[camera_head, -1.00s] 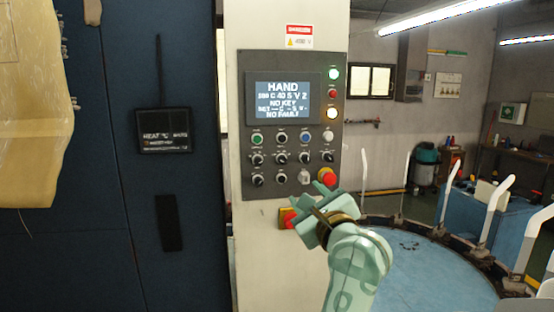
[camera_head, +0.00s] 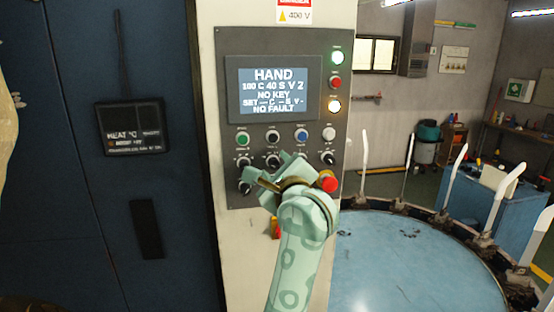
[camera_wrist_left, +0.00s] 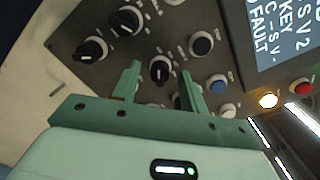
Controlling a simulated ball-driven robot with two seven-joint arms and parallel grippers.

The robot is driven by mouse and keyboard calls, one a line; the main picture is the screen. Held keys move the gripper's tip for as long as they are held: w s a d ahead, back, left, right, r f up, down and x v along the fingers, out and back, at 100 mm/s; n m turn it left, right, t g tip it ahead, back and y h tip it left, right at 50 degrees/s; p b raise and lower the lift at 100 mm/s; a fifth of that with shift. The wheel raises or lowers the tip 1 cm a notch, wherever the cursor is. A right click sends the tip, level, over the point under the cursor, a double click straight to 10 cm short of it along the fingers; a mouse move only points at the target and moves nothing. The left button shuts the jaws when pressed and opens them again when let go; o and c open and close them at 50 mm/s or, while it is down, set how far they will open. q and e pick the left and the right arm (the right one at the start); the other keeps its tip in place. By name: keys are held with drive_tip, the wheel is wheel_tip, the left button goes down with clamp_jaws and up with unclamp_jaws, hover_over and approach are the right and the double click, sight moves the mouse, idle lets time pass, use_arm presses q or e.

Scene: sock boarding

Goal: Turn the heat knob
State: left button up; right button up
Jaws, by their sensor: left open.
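The control panel (camera_head: 228,110) on the pale column carries rows of black knobs with white pointers; their labels are too small to read, so I cannot tell which is the heat knob. My left gripper (camera_head: 278,172) is open in front of the lower knob rows and hides some of them. In the left wrist view, one black knob (camera_wrist_left: 160,70) shows between the open fingers (camera_wrist_left: 159,82); contact is not clear. Two other knobs (camera_wrist_left: 90,50) (camera_wrist_left: 125,19) lie to the left. The panel screen (camera_head: 273,90) reads HAND, 100 C, NO KEY and NO FAULT. My right gripper is out of view.
A red mushroom button (camera_head: 328,182) is close to the right of my left gripper. Coloured buttons line the panel. A dark blue cabinet with a HEAT °C display (camera_head: 130,128) stands left. A round blue table (camera_head: 405,265) with white upright forms is at right.

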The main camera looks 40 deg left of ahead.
use_arm(q)
drive_tip(key=shift+a, duration=0.15)
drive_tip(key=shift+s+r, duration=0.1)
drive_tip(key=shift+c, duration=1.2)
clamp_jaws()
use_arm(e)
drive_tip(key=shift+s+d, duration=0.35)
